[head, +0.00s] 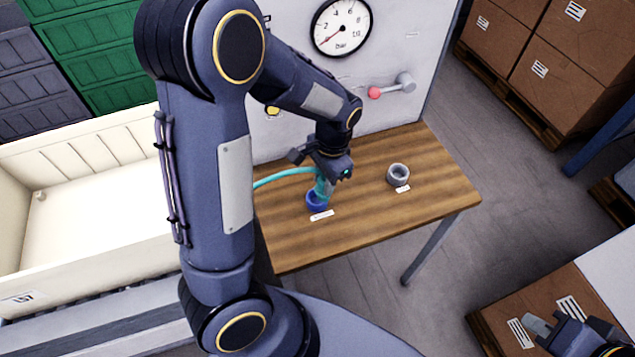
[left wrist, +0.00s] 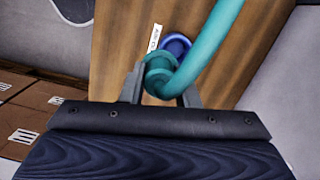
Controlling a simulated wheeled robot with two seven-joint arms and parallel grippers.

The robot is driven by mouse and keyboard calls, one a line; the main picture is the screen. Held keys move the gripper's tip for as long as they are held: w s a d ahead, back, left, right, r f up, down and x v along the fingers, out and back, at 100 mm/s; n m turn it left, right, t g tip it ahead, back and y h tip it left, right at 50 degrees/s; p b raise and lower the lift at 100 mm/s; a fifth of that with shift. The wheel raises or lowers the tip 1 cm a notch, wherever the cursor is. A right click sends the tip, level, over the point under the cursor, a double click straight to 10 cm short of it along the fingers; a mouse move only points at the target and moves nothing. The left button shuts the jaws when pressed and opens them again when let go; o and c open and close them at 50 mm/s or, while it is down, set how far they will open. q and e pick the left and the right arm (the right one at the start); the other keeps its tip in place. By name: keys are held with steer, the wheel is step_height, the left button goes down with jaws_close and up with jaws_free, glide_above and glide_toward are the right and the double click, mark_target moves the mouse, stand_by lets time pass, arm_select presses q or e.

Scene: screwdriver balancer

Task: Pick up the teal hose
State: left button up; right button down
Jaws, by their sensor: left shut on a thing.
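The teal hose (head: 285,177) comes in from the left behind my left arm and bends down at my left gripper (head: 325,178). In the left wrist view the hose (left wrist: 213,45) curves down between the fingers of the left gripper (left wrist: 161,88), which is shut on its thick end. A blue ring-shaped holder (head: 315,203) stands on the table just below the hose end. It also shows in the left wrist view (left wrist: 177,43), partly hidden by the hose; I cannot tell if they touch. My right gripper (head: 538,325) is at the bottom right, far from the hose.
A grey ring-shaped holder (head: 398,174) stands on the wooden table (head: 430,190) to the right. Behind is a panel with a pressure gauge (head: 341,26) and a red-knobbed lever (head: 390,87). A cream crate (head: 90,245) is at left. Cardboard boxes (head: 575,60) are at right.

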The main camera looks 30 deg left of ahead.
arm_select(q)
steer(key=s+d+r, duration=0.2)
steer(key=d+r, duration=0.1)
steer(key=d, duration=0.2)
steer(key=s+d+r+b, duration=0.1)
steer(key=s+d+r, duration=0.1)
steer(key=d, duration=0.3)
steer(key=shift+s+r, duration=0.35)
steer(key=shift+r, duration=0.45)
